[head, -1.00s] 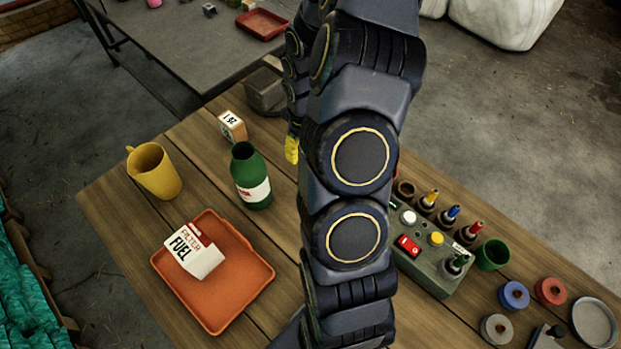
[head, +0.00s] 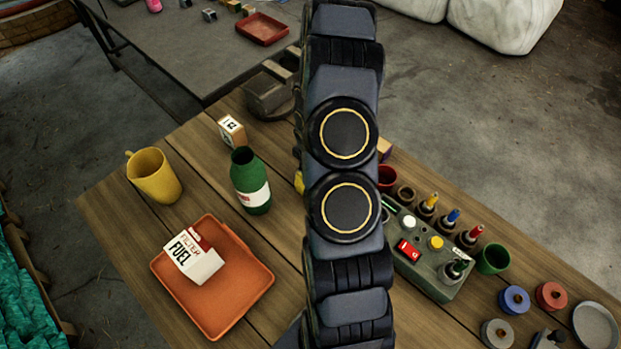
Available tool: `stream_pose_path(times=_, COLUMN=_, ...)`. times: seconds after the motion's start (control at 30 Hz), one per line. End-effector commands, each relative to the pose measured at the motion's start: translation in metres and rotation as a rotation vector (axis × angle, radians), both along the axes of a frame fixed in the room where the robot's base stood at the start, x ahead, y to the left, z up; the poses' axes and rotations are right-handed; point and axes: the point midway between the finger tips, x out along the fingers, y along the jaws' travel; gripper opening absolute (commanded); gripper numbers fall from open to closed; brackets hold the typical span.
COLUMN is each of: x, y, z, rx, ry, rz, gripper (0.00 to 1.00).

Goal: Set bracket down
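My arm fills the middle of the head view and hides most of my gripper. A small yellow piece (head: 299,182) shows at the arm's left edge, just right of the green bottle (head: 250,181). I cannot tell whether it is a fingertip or something held. I cannot make out a bracket for certain. A small dark part (head: 548,336) lies at the front right of the wooden table (head: 130,235), cut by the frame edge; its kind is unclear.
An orange tray (head: 225,315) holds a fuel filter box (head: 194,262). A yellow mug (head: 154,176), a marked block (head: 231,131) and a grey metal block (head: 268,97) stand farther back. Right of the arm are a control box (head: 425,273), a green cup (head: 493,258) and several spools.

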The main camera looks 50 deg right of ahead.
Motion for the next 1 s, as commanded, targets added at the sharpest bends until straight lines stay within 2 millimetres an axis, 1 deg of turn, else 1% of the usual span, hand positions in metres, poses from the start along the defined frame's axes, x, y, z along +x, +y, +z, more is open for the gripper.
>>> stream_pose_path(times=0.2, x=0.000, y=0.000, z=-0.003, rx=0.000, ry=0.000, rz=0.000, gripper=0.12)
stream_pose_path(times=0.23, x=0.000, y=0.000, z=-0.003, rx=0.000, ry=0.000, rz=0.000, gripper=0.58)
stream_pose_path(times=0.27, x=0.000, y=0.000, z=-0.003, rx=0.000, ry=0.000, rz=0.000, gripper=0.71)
stream_pose_path(times=0.3, x=0.000, y=0.000, z=-0.002, rx=0.000, ry=0.000, rz=0.000, gripper=0.73)
stream_pose_path(times=0.57, x=0.000, y=0.000, z=-0.002, rx=0.000, ry=0.000, rz=0.000, gripper=0.73)
stream_pose_path(times=0.67, x=0.000, y=0.000, z=0.001, rx=0.000, ry=-0.001, rz=0.001, gripper=0.73)
stream_pose_path(times=0.77, x=0.001, y=0.000, z=0.011, rx=-0.002, ry=-0.002, rz=0.001, gripper=0.73)
stream_pose_path(times=0.87, x=0.001, y=0.000, z=0.026, rx=-0.001, ry=-0.005, rz=0.000, gripper=0.73)
stream_pose_path(times=1.0, x=0.001, y=0.000, z=0.054, rx=-0.002, ry=-0.005, rz=0.000, gripper=0.73)
